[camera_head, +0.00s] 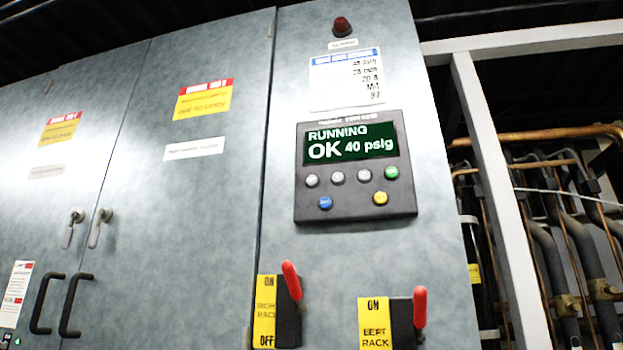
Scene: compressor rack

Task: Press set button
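A dark control panel (405,207) is mounted on the grey cabinet, right of centre. Its green display (350,144) reads "RUNNING OK 40 psig". Below the display is a row with three grey buttons (337,177) and a green button (391,172). Under that row are a blue button (325,202) and a yellow button (380,198). The button lettering is too small to read, so I cannot tell which one is the set button. Neither of my grippers shows in this view.
Below the panel, red-handled switches stick out: the right rack switch (292,281) and the left rack switch (419,307). A red lamp (341,26) sits above. Door handles (74,305) are at left. A white frame (497,190) and copper pipes (540,134) stand at right.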

